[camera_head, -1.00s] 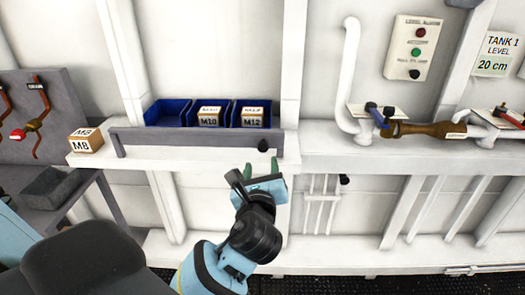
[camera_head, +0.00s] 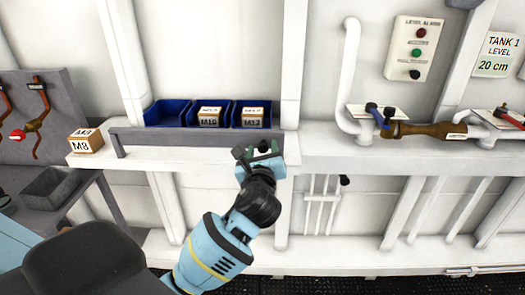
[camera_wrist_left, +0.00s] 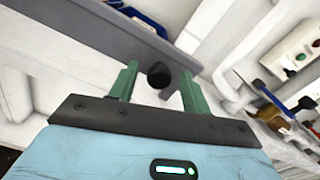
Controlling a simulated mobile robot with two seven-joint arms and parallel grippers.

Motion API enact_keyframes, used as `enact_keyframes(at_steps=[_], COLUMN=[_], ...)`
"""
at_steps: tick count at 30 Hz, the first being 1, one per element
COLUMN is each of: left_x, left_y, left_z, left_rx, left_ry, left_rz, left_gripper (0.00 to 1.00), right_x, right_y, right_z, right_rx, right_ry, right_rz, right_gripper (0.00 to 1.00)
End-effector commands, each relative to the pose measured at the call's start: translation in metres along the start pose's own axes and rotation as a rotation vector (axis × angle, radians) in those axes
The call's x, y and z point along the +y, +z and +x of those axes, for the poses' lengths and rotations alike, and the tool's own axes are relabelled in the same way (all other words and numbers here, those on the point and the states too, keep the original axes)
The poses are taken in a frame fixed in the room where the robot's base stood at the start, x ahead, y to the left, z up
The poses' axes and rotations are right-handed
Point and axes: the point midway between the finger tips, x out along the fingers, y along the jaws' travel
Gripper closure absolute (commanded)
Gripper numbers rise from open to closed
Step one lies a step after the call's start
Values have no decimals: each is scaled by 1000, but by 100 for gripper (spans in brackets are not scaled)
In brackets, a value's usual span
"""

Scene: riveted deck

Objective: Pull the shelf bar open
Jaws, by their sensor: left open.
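The grey shelf bar (camera_head: 190,139) runs along the front of the shelf, before the blue bins. A round black knob sits at its right end; in the left wrist view the knob (camera_wrist_left: 159,75) shows between my two green fingers. My left gripper (camera_head: 264,150) is at the bar's right end in the head view. It also shows in the left wrist view (camera_wrist_left: 158,88), open, with a finger on either side of the knob and gaps between. I cannot tell how far the fingertips reach past the knob. My right gripper is not in view.
Blue bins (camera_head: 163,113) stand behind the bar, two with boxes in them. An M8 box (camera_head: 85,144) sits on the shelf to the left. A brass valve with pipes (camera_head: 430,130) is to the right. A grey tray (camera_head: 58,182) is at lower left.

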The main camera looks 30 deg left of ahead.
Motion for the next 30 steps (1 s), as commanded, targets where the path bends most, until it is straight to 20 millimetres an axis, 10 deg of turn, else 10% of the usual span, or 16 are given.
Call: enact_keyframes(at_steps=[5, 16, 30], left_x=[0, 0, -1], left_y=[0, 0, 1], left_z=[0, 0, -3], left_rx=[0, 0, 9], left_ry=[0, -1, -32], left_rz=[0, 0, 1], left_gripper=[54, 100, 100], right_x=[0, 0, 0], right_y=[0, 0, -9], right_z=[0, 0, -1], right_rx=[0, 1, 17], right_ry=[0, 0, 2], right_rz=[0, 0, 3], right_gripper=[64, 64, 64])
